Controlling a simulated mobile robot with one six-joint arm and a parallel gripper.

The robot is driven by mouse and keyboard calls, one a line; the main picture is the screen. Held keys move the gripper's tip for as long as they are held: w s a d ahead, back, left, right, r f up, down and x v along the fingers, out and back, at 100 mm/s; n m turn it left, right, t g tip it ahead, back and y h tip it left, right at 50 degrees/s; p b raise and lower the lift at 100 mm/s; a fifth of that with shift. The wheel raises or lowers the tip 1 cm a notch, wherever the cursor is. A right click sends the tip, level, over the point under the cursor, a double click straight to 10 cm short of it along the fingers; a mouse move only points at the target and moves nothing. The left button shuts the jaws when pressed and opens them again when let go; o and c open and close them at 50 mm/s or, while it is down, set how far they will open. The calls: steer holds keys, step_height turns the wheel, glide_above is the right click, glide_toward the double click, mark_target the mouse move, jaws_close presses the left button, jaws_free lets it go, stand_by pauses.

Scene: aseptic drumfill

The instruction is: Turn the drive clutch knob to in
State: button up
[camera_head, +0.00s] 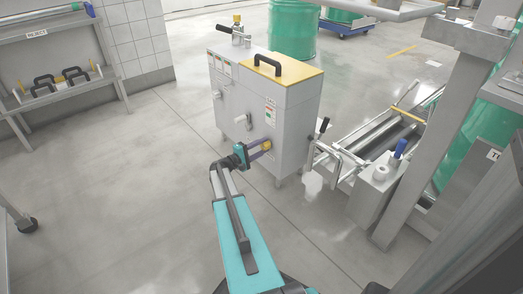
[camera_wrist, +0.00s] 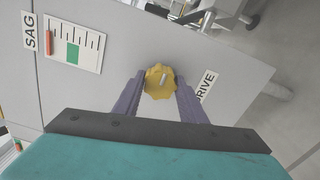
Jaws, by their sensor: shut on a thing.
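The drive clutch knob (camera_wrist: 159,82) is yellow with a scalloped rim and a pale pointer mark on its face. It sits on the side panel of a grey cabinet (camera_head: 235,95), beside a label partly hidden that reads "RIVE" (camera_wrist: 205,87). My gripper (camera_wrist: 158,88) has its two purple fingers on either side of the knob, shut on it. In the head view my gripper (camera_head: 262,148) reaches the knob at the cabinet's lower right side. The knob's position words cannot be read.
A gauge plate (camera_wrist: 74,46) with a green band and a "SAG" label are on the same panel. A roller conveyor (camera_head: 375,143) and a post with a blue-handled box (camera_head: 376,190) stand to the right.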

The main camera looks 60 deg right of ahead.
steer(key=shift+w, duration=0.2)
steer(key=o, duration=1)
steer(key=shift+s, duration=0.1)
steer(key=p+v, duration=0.4)
steer(key=v, duration=0.9)
steer(key=shift+a, duration=0.4)
